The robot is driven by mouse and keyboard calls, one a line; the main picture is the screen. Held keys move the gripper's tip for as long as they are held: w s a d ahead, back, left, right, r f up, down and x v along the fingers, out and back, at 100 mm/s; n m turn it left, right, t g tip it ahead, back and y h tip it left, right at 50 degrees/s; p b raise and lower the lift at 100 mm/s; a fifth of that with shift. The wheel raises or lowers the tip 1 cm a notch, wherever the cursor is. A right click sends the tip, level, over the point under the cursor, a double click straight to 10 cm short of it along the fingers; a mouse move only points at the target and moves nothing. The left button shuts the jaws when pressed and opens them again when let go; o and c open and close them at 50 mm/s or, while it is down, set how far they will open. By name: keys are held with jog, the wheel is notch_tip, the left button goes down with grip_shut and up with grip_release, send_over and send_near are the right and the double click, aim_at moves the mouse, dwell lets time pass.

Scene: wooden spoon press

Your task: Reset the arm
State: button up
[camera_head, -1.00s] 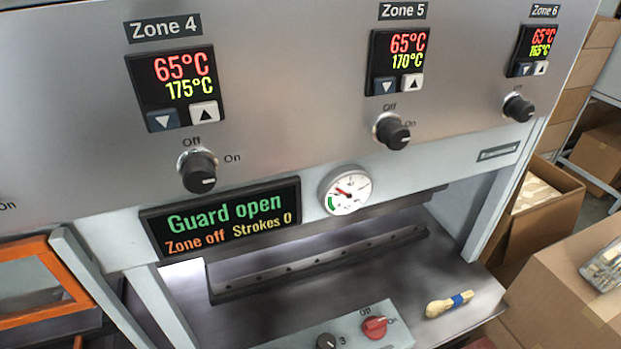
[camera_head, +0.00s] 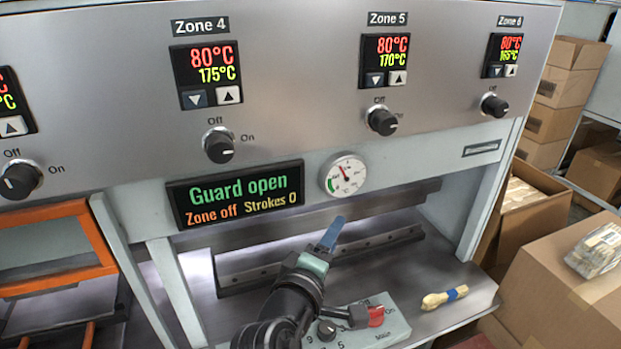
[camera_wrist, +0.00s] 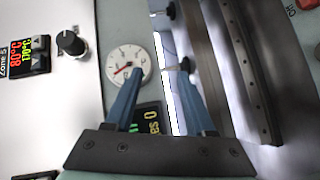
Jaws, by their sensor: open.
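My gripper (camera_head: 333,232) is in the lower middle of the head view, in front of the press opening. Its blue fingers point up and away. In the wrist view my gripper (camera_wrist: 158,72) shows two blue fingers standing apart, with nothing between the tips. The press panel (camera_head: 290,90) fills the upper part of the head view. Its message screen (camera_head: 235,194) reads "Guard open", "Zone off" and "Strokes 0". The Zone 4 display (camera_head: 207,75) shows 80°C over 175°C.
A pale brush-like item with a blue band (camera_head: 444,298) lies on the bench to the right. An orange frame (camera_head: 60,285) is at left. Cardboard boxes (camera_head: 570,270) stand at right.

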notch_tip(320, 180, up, 14)
jog(key=s+a+m+t+y, duration=0.1)
jog(key=m+t, duration=0.3)
jog(key=s+a+r+m+t+y+b, duration=0.1)
jog(key=s+r+m+t+y, duration=0.1)
jog(key=s+r, duration=0.7)
jog(key=s+a+r+m+t+y+b, duration=0.1)
jog(key=s+r+m+t+y, duration=0.2)
jog(key=s+r, duration=0.6)
notch_tip(320, 180, up, 6)
jog(key=m+t, duration=0.2)
jog(key=t, duration=0.1)
jog(key=shift+a+t+b, duration=0.3)
jog(key=shift+b, duration=0.1)
